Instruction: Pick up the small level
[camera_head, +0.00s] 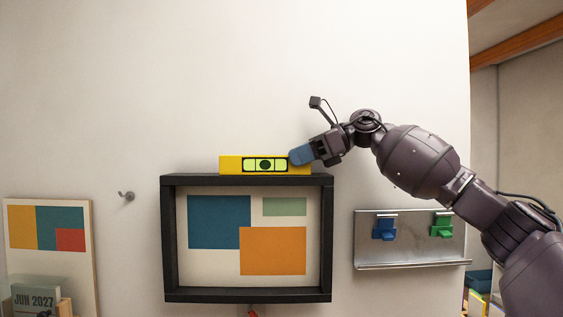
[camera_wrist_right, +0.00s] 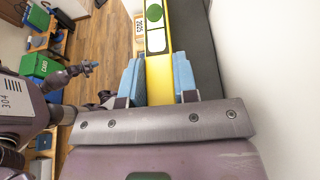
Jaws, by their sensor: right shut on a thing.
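The small level (camera_head: 232,165) is a yellow bar with a bright green vial window. In the head view it lies along the top edge of a black picture frame (camera_head: 247,181) on the wall. My right gripper (camera_head: 300,155) comes in from the right and its blue fingers are at the level's right end. In the right wrist view the blue fingers (camera_wrist_right: 160,80) are on both sides of the yellow level (camera_wrist_right: 158,72), shut on it. The level still appears to rest on the frame's top. My left gripper does not show in the head view.
A metal rack (camera_head: 410,254) with a blue clip (camera_head: 384,228) and a green clip (camera_head: 442,225) is on the wall at right. A small hook (camera_head: 126,196) is left of the frame. A board with coloured blocks (camera_head: 50,260) stands at lower left. The wall above is clear.

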